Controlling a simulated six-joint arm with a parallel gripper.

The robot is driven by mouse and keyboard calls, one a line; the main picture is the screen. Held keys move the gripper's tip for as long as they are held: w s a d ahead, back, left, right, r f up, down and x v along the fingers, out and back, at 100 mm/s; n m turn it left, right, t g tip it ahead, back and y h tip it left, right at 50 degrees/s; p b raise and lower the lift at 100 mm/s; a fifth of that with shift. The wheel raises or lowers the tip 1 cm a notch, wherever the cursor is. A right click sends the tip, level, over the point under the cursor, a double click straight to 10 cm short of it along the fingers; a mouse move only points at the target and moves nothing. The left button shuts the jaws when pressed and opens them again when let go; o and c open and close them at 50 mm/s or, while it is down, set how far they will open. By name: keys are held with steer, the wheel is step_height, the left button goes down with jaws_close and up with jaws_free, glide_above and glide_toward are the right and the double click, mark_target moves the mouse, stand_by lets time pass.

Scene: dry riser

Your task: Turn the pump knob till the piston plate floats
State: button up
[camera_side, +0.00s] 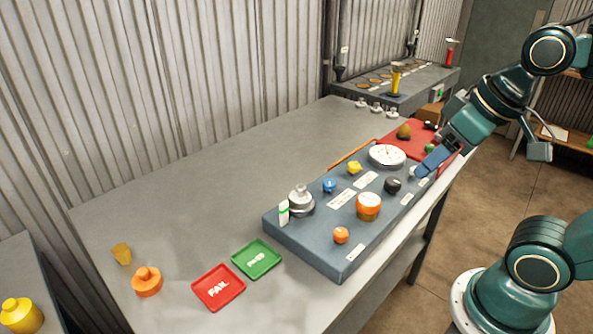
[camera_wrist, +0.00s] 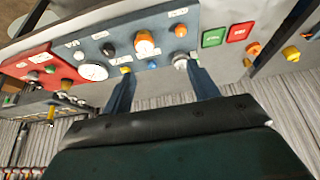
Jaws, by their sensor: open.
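A blue-grey panel box (camera_side: 318,243) on the bench carries several knobs: a large orange one with a pale top (camera_side: 368,206), a small orange one (camera_side: 341,235), a blue one (camera_side: 329,186), a yellow one (camera_side: 354,168) and a black one (camera_side: 393,185). Which is the pump knob is unclear. A silver stepped cylinder (camera_side: 300,201), likely the piston plate, stands by a white-green marker (camera_side: 284,213); whether it floats is unclear. My gripper (camera_side: 420,171) is over the panel's far right end. In the wrist view my gripper (camera_wrist: 160,67) is open and empty, its fingers spread before the panel.
A white dial gauge (camera_side: 387,154) sits on the panel's far end, beside a red board (camera_side: 370,142). Red (camera_side: 219,287) and green (camera_side: 256,259) trays and a loose orange knob (camera_side: 147,282) lie at the front left. The bench's left middle is clear.

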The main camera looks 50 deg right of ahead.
steer(key=w+d+m+g, duration=0.2)
steer(key=w+d+g, duration=0.1)
steer(key=w+d, duration=0.55)
steer(key=m+g, duration=0.2)
glide_above(394, 180)
step_height(394, 180, down, 6)
steer(key=shift+f, duration=0.15)
steer(key=shift+f, duration=0.1)
step_height(394, 180, down, 14)
steer(key=shift+a+r, duration=0.1)
steer(key=shift+r, duration=0.1)
stand_by(0.3)
steer(key=c, duration=1)
steer(key=shift+m, duration=1.5)
